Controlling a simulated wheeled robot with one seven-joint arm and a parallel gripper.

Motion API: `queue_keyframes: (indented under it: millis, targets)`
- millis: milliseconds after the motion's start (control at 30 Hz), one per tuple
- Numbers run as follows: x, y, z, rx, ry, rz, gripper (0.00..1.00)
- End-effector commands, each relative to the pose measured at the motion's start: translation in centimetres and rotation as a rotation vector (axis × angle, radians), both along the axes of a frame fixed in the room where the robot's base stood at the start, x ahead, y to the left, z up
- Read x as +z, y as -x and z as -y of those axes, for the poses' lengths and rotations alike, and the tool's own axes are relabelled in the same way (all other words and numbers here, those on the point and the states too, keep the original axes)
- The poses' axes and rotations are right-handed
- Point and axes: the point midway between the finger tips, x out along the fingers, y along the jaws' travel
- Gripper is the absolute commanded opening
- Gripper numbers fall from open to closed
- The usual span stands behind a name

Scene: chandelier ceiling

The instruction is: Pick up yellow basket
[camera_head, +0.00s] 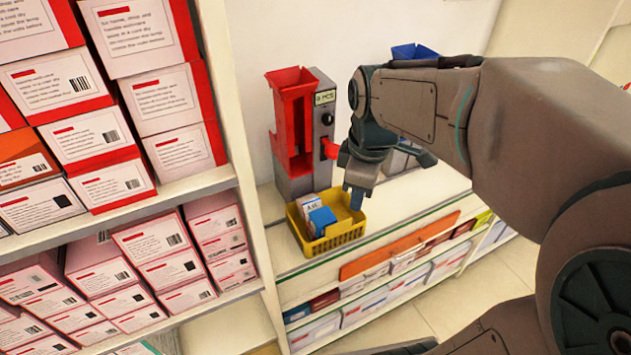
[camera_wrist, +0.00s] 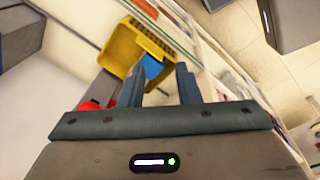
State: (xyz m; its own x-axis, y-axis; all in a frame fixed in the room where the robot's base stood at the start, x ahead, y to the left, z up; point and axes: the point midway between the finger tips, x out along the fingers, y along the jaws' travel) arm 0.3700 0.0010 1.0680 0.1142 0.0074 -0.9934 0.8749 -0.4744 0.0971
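The yellow basket (camera_head: 333,239) sits upright on the white counter, in front of a red and grey dispenser. It holds a blue box (camera_head: 321,220) and a white packet (camera_head: 311,206). My gripper (camera_head: 356,200) points down at the basket's right side, with its fingertips close to the rim; I cannot tell whether they touch it. In the wrist view, the basket (camera_wrist: 121,50) and the blue box (camera_wrist: 152,67) show beyond the fingers. The two fingers (camera_wrist: 160,72) stand apart with a clear gap and grip nothing visible.
The red and grey dispenser (camera_head: 292,128) stands right behind the basket. A blue-topped device (camera_head: 412,52) is partly hidden behind my arm. Shelves of white and red boxes (camera_head: 104,187) rise at the left. An orange strip (camera_head: 400,246) runs along the counter front.

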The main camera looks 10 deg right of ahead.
Motion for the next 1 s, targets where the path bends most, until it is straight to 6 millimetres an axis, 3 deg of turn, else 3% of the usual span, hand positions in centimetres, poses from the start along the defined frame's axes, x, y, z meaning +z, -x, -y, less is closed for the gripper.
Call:
queue_keyframes:
  millis: [200,400,567,1000]
  targets:
    - [-2.5,-3.8,0.0,0.452,0.039,-0.066,0.30]
    - [-3.6,-5.8,-0.1,0.714,0.050,-0.098,0.30]
    - [-4.4,-6.3,-0.1,0.791,0.051,-0.107,0.30]
    - [-11.8,-6.3,-0.1,0.796,0.052,-0.108,0.30]
